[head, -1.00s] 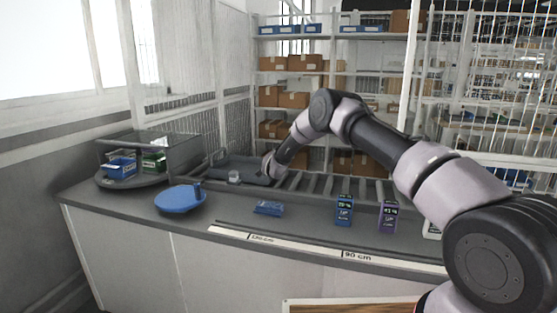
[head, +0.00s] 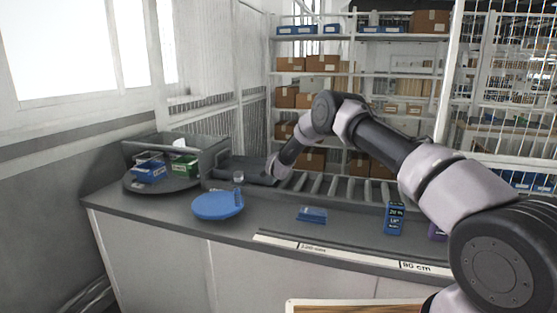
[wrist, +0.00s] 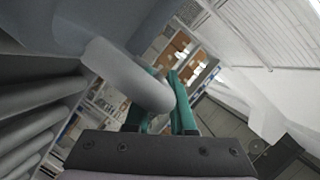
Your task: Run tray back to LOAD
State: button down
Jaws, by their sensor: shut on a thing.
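The grey tray (head: 250,166) sits at the left end of the roller conveyor (head: 335,186), just right of the round carousel. A small clear cup (head: 238,177) shows at the tray. My gripper (head: 271,173) is at the tray's right end, small and dark in the head view. In the wrist view my green-fingered gripper (wrist: 165,108) is shut on a pale grey rounded bar (wrist: 130,78), which appears to be the tray's handle. I cannot make out a LOAD label.
The carousel (head: 130,182) holds blue and green boxes at the left. Bare rollers lie right of my gripper.

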jog(key=shift+a+r, duration=0.15)
jog(key=shift+a, duration=0.05)
jog(key=c, duration=0.8)
grip_release()
jog(key=shift+a, duration=0.15)
jog(key=shift+o, duration=0.2)
jog(key=v, duration=1)
jog(key=shift+s, duration=0.35)
